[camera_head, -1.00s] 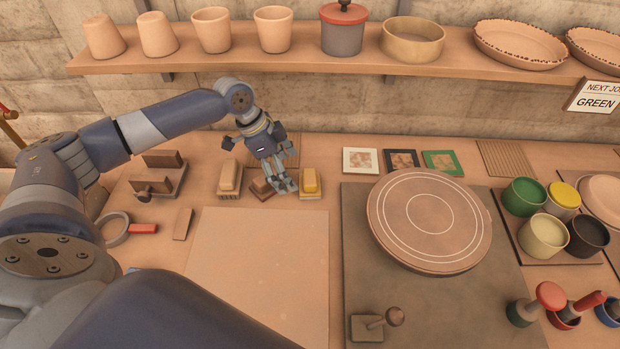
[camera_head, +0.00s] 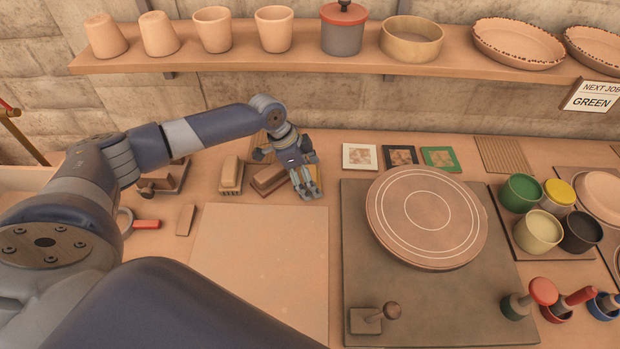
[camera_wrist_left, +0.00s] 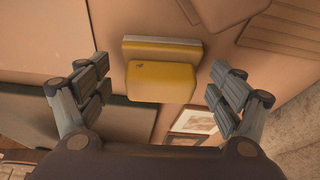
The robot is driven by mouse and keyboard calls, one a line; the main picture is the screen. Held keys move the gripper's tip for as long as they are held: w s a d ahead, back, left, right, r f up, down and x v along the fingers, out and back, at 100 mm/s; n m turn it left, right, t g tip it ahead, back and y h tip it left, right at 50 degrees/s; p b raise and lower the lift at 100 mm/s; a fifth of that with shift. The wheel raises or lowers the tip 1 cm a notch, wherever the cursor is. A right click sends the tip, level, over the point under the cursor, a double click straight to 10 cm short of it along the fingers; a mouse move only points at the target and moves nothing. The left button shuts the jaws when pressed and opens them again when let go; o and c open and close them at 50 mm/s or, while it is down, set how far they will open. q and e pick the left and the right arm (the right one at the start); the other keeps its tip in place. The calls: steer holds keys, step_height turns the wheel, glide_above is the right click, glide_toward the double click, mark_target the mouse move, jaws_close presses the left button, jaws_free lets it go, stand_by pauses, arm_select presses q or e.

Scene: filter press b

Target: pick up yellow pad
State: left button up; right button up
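The yellow pad (camera_wrist_left: 162,80) shows in the left wrist view, a yellow block on a thin base on the table. It lies between the spread fingers of my left gripper (camera_wrist_left: 160,98), which is open, with clear gaps on both sides. In the head view my left gripper (camera_head: 308,184) is over the back of the table, right of a brown pad block (camera_head: 268,178), and hides the yellow pad there. My right gripper does not show in either view.
A tan pad block (camera_head: 231,173) stands further left. Three framed tiles (camera_head: 401,157) lie to the right of my left gripper. A round wheel (camera_head: 428,218) sits on a dark board. A shelf (camera_head: 300,62) with pots runs above the arm.

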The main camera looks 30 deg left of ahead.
mark_target(313, 173)
arm_select(q)
steer(key=c, duration=1)
steer(key=shift+r+b, duration=0.35)
steer(key=shift+r, duration=0.25)
step_height(313, 173, up, 2)
steer(key=shift+s+r+b, duration=0.15)
steer(key=shift+b, duration=0.3)
steer(key=s+d+b, duration=0.1)
steer(key=s, duration=0.4)
steer(key=s+d+r, duration=0.1)
steer(key=s+d, duration=0.1)
steer(key=s, duration=0.3)
steer(key=s+d+b, duration=0.1)
steer(key=s+d, duration=0.1)
steer(key=s, duration=0.2)
steer(key=shift+s+d+r+b, duration=0.15)
steer(key=shift+s+r+b, duration=0.15)
steer(key=shift+s+b, duration=0.1)
